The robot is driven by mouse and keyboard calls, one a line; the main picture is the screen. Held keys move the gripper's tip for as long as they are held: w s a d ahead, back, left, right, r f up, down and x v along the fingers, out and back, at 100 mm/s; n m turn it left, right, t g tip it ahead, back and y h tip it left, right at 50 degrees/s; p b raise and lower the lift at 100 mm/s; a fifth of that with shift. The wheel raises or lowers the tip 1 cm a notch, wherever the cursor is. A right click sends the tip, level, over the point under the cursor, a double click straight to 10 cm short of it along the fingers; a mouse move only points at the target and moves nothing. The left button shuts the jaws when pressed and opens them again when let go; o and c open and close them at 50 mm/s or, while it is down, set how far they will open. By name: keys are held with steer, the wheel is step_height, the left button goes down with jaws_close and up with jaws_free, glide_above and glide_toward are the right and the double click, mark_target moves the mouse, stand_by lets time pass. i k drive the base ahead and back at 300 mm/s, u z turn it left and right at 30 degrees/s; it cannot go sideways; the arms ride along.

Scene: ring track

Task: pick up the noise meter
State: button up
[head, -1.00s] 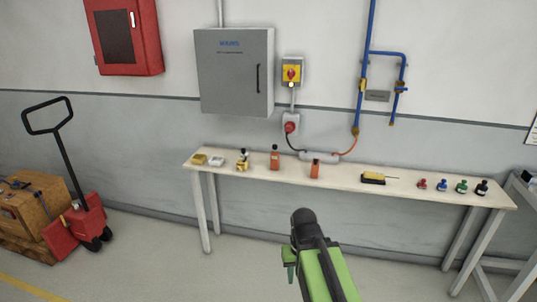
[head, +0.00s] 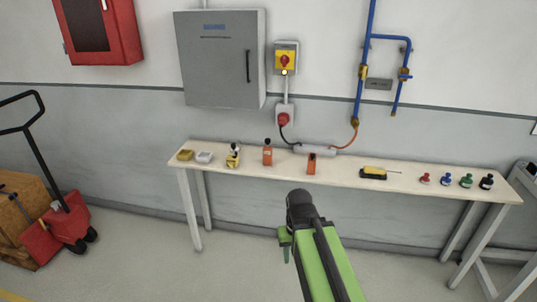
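Several small devices stand in a row on a long pale bench (head: 340,180) against the wall. An upright orange device with a dark round top (head: 267,156), left of the bench's middle, looks most like the noise meter, though it is too small to be sure. A yellow device with a dark and white top (head: 233,157) stands just left of it. A shorter orange device (head: 311,164) stands to its right. My green arm with its dark rounded joint reaches up from the bottom, in front of the bench. No gripper fingers can be made out.
A yellow and black tool (head: 373,173) and several small coloured items, including a red one (head: 425,179), lie farther right. A red pallet truck (head: 65,220) stands left. The floor before the bench is open.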

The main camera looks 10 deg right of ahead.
mark_target(267, 150)
steer(key=u, duration=0.1)
steer(key=i, duration=1)
steer(key=u, duration=0.65)
steer(key=i, duration=0.8)
steer(key=u, duration=0.45)
